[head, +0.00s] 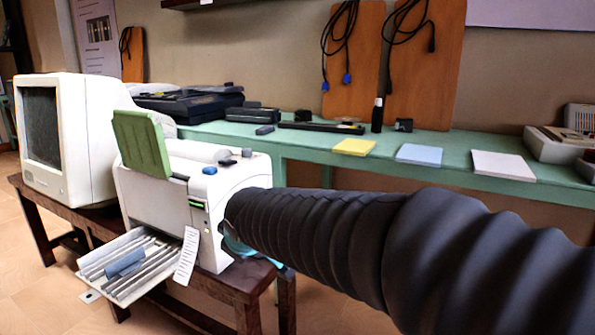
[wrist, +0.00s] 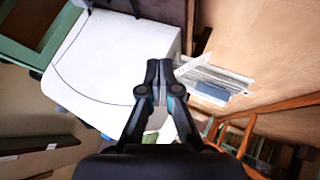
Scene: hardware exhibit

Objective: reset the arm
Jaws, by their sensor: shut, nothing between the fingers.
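My arm, in a black ribbed sleeve, reaches across the head view from the lower right to the right side of a white printer-like machine. My gripper shows in the wrist view (wrist: 159,68), its two dark fingertips together with nothing between them. In the head view the gripper is hidden behind the sleeve and beside the machine. The white machine (head: 150,200) stands on a dark wooden table, with a green upright panel (head: 144,144) on top and an open front tray (head: 110,272). The machine also shows in the wrist view (wrist: 115,60), near the fingertips.
A beige monitor (head: 90,150) stands left of the machine. Behind, a green bench (head: 310,141) carries dark devices and yellow (head: 354,147), blue (head: 419,155) and white (head: 503,165) flat pieces. A grey block (head: 125,262) lies on the tray. Open floor shows at lower left.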

